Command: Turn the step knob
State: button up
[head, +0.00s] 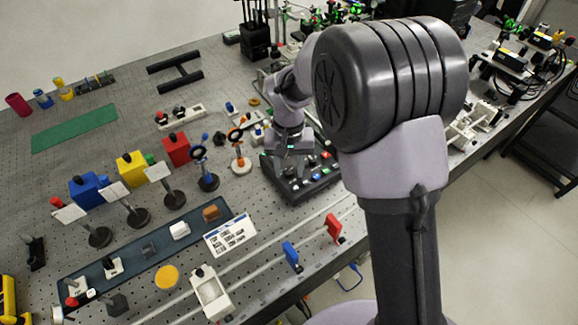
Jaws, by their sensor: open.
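A dark control box (301,194) with several small coloured buttons or knobs on its sloped top sits near the front edge of the bench, left of my arm. My gripper (290,155) is above the back left part of this box, pointing down. It is open, with nothing visible between its fingers. I cannot pick out the step knob: the controls are small, and my gripper covers part of the box. Whether the fingers touch a control cannot be told.
Two ring-topped posts (205,170) stand left of the box. A red block (175,149), a yellow block (131,168) and a blue block (85,193) stand further left. A pale rail (250,262) with red and blue uprights runs in front. A green mat (75,128) lies at the back left.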

aim_at(289, 172)
notch_tip(289, 172, up, 18)
jog(key=p, duration=0.6)
jog(key=shift+f, duration=0.25)
jog(key=s+d+r+m+t+y+b, duration=0.15)
jog(key=s+d+b, duration=0.25)
jog(key=s, duration=0.4)
jog(key=s+d+r+m+t+b, duration=0.25)
jog(key=s+d, duration=0.25)
jog(key=s, duration=0.3)
jog(key=s+d+f+t+b, duration=0.1)
jog(key=s+f+b, duration=0.1)
jog(key=s+f, duration=0.2)
jog(key=s, duration=0.3)
jog(key=shift+f+m+t, duration=0.35)
jog(key=shift+m+t, duration=0.05)
jog(key=shift+y, duration=0.25)
jog(key=shift+c, duration=0.2)
grip_shut()
